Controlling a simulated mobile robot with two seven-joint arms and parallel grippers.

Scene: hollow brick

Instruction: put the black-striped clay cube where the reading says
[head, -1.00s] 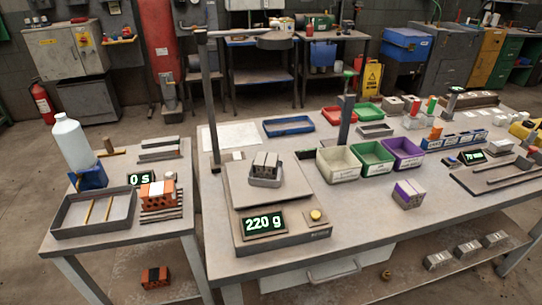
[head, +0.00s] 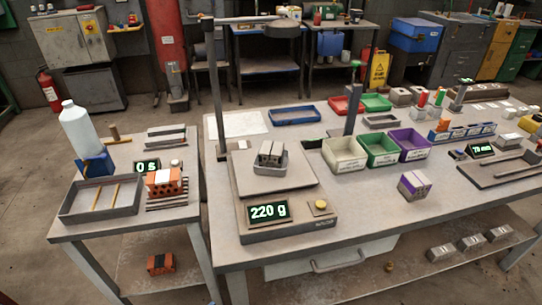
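An orange cube with a black stripe (head: 160,263) lies on the lower shelf of the left table. An orange hollow brick (head: 164,183) sits on the left table top; I cannot tell its markings well. The scale (head: 286,222) on the main table reads 220 g. A small grey tray (head: 270,169) with grey blocks (head: 271,151) stands on its plate. A white bin (head: 344,154), a green bin (head: 379,149) and a purple bin (head: 411,145) stand right of the scale, with labels too small to read. Neither of my grippers is in view.
A grey tray with sticks (head: 75,214), a white bottle (head: 79,128) and a timer reading 0 s (head: 147,166) are on the left table. A purple-striped grey block (head: 414,186) stands in front of the bins. Clear table lies around it.

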